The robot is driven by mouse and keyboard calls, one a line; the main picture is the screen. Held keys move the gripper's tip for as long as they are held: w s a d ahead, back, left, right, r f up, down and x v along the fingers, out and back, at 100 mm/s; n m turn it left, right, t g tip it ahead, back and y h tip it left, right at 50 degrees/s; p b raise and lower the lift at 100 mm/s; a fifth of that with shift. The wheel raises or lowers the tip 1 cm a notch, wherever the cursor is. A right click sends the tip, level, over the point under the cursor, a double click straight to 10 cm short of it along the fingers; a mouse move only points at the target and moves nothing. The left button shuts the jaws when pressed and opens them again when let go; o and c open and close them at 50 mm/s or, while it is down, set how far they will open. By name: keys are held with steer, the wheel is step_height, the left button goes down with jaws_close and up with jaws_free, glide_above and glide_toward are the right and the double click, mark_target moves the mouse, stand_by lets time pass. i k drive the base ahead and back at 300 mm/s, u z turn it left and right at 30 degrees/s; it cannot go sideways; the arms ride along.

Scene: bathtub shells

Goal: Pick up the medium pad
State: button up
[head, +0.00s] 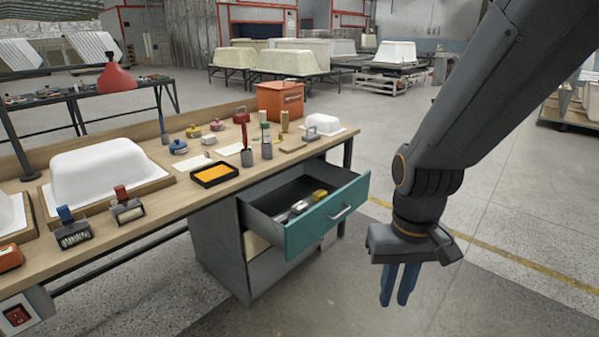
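Three small knobbed pads stand on the workbench: a blue one (178,147), a yellow one (193,131) and a red one (217,125). No size or grade can be read on them, so I cannot tell which is the medium pad. My gripper (396,302) hangs over the floor to the right of the open drawer, well away from the pads, with blue fingers pointing down. The fingers show close side by side with nothing seen between them; the angle hides how far apart they are.
The wooden bench (190,190) also bears a white tub shell (108,170), a yellow-filled black tray (214,174), rollers (127,208), bottles and an orange box (280,101). The open teal drawer (328,212) juts out toward my arm and holds tools. The floor at right is clear.

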mark_target(282, 218)
steer(key=z, duration=0.05)
steer(key=k, duration=1.25)
steer(key=u, duration=0.85)
steer(key=i, duration=0.75)
steer(key=u, duration=0.7)
steer(key=i, duration=0.75)
steer(key=z, duration=0.6)
steer(key=i, duration=0.75)
steer(key=z, duration=1.2)
steer(key=i, duration=0.7)
